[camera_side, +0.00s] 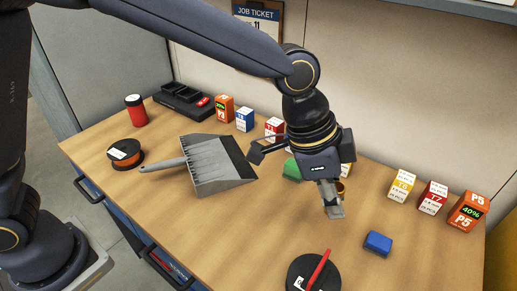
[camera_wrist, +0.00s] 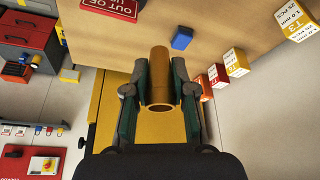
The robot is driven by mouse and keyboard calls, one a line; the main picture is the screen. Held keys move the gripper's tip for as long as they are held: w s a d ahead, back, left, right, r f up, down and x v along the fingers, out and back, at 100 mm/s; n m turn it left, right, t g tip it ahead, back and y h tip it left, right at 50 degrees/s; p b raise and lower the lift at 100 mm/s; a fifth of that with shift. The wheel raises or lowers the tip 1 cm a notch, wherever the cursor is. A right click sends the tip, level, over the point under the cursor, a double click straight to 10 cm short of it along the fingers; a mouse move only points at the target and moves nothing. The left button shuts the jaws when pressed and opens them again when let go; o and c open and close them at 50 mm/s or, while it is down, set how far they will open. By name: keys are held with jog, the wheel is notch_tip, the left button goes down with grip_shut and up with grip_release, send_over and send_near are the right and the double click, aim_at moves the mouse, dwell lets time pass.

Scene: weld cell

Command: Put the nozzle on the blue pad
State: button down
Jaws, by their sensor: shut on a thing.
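The nozzle (camera_wrist: 160,75) is a copper-brown tube. In the wrist view it lies between the two fingers of my gripper (camera_wrist: 160,85), its open end facing the camera. My gripper is shut on it. In the side view my gripper (camera_side: 334,204) points down over the right half of the bench, and only a small brown part of the nozzle (camera_side: 341,187) shows behind a finger. The blue pad (camera_side: 378,243) is a small blue block on the bench, to the right and nearer the camera, apart from my gripper. It also shows in the wrist view (camera_wrist: 182,38), beyond the nozzle.
A black disc with a red strip (camera_side: 313,273) lies at the front edge. A green block (camera_side: 291,169) and a grey dustpan (camera_side: 211,166) lie left of my gripper. Yellow (camera_side: 402,185), red (camera_side: 433,197) and orange (camera_side: 469,211) boxes stand at the back right. Bench around the blue pad is clear.

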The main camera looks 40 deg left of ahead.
jog(key=w+d+f, duration=0.4)
jog(key=w+d, duration=0.1)
jog(key=d, duration=0.2)
send_over(387, 241)
jog(key=s+a, duration=0.1)
jog(key=a, duration=0.1)
jog(key=f, duration=0.5)
jog(key=shift+d+f, duration=0.2)
jog(key=shift+f, duration=0.2)
jog(key=shift+w+d+f, duration=0.1)
jog(key=shift+f, duration=0.15)
jog(key=shift+w+f, duration=0.1)
jog(key=shift+f, duration=1.5)
jog(key=shift+f, duration=0.15)
jog(key=c, duration=1)
grip_release()
jog(key=shift+o, duration=0.2)
